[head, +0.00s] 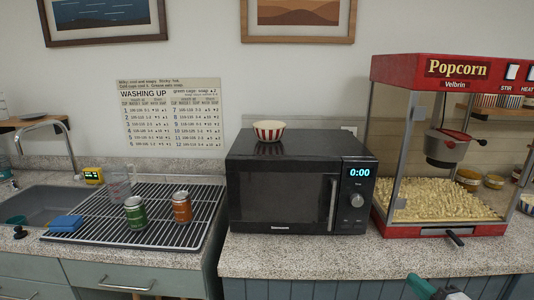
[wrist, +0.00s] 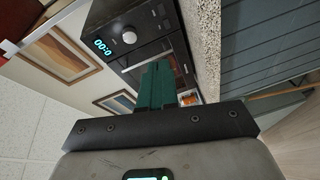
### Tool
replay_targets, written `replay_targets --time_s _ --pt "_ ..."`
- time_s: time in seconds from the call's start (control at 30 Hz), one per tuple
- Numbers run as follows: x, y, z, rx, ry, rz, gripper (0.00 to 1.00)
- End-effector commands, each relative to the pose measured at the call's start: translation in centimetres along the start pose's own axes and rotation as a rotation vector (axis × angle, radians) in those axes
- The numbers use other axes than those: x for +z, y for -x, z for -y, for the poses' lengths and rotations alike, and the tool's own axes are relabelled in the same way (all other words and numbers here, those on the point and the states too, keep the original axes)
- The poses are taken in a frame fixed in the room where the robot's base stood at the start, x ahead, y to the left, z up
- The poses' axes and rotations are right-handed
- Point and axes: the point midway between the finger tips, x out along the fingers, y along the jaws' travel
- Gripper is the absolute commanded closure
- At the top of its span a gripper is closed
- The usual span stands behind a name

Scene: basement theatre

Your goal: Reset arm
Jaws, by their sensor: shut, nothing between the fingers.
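My gripper (head: 421,287) shows at the bottom edge of the head view, right of the middle, low in front of the counter. Its green fingers (wrist: 157,86) are closed together with nothing between them in the wrist view. They point toward the black microwave (wrist: 142,44), which stands apart from them. In the head view the microwave (head: 282,190) sits on the counter with its door closed and its display reading 0:00. Most of my arm is out of view.
A red-and-white striped bowl (head: 269,131) stands on the microwave. A red popcorn machine (head: 445,150) is at right. A drying rack (head: 98,226) with a green can (head: 135,213) and an orange can (head: 182,207) is at left. The counter front (head: 300,260) is bare.

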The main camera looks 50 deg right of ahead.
Motion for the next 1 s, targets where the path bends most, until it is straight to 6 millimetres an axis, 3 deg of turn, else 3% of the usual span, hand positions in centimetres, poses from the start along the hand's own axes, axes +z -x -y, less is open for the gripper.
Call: replay_targets --time_s 0.23,0.47,0.57,0.73,0.9,1.0 --pt "-1.8 -1.5 4.6 -0.102 -0.234 0.175 1.0" --pt "-6.8 -0.9 12.6 -0.346 -0.521 0.404 1.0" --pt "-9.9 0.4 16.0 -0.485 -0.616 0.494 1.0" --pt "-16.2 4.2 20.8 -0.753 -0.716 0.634 1.0" --pt "-21.7 9.1 23.3 -1.009 -0.724 0.741 1.0" --pt "-23.8 11.3 23.8 -1.112 -0.704 0.781 1.0"
